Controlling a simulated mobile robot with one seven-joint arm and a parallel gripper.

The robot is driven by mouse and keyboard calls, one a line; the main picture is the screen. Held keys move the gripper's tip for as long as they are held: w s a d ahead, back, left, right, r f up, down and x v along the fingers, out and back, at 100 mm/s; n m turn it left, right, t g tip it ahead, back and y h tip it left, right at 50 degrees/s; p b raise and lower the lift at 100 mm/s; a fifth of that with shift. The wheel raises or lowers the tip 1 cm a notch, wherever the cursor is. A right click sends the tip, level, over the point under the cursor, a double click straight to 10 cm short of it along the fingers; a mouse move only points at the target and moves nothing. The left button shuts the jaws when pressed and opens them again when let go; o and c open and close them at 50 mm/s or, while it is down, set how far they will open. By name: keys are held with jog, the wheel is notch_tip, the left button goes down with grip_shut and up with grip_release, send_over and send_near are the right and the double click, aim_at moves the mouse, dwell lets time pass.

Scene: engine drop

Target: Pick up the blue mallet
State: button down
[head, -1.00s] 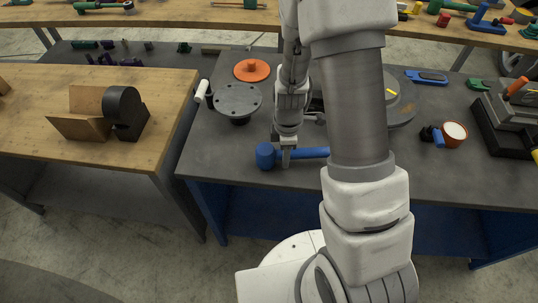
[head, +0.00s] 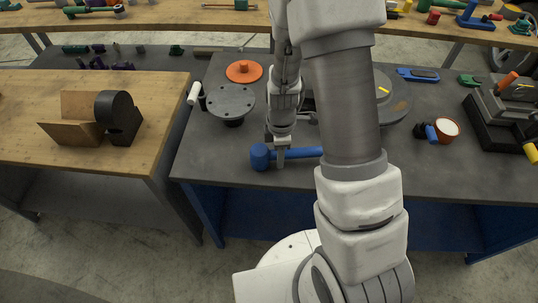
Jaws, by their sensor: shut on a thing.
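The blue mallet (head: 262,157) lies near the front edge of the dark grey bench top (head: 215,170), its round head to the left and its handle running right. My gripper (head: 281,158) points down and is shut on the mallet's handle just right of the head. The far end of the handle is hidden behind my arm. I cannot tell whether the mallet is touching the bench or slightly above it.
A grey round flanged plate (head: 232,102) and an orange disc (head: 244,71) stand behind the mallet. A grey vise (head: 505,110) and a small bowl (head: 446,128) are at right.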

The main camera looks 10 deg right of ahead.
jog(key=shift+r, duration=0.1)
jog(key=shift+r, duration=0.5)
jog(key=r, duration=0.2)
jog(key=d+r, duration=0.1)
jog(key=shift+s+r+p, duration=0.25)
jog(key=shift+r+p, duration=0.1)
jog(key=s+d+r, duration=0.5)
jog(key=d+r, duration=0.1)
jog(key=d, duration=0.3)
jog(key=shift+s, duration=0.4)
jog(key=c, duration=1.2)
grip_release()
jog(key=shift+c, duration=0.2)
grip_shut()
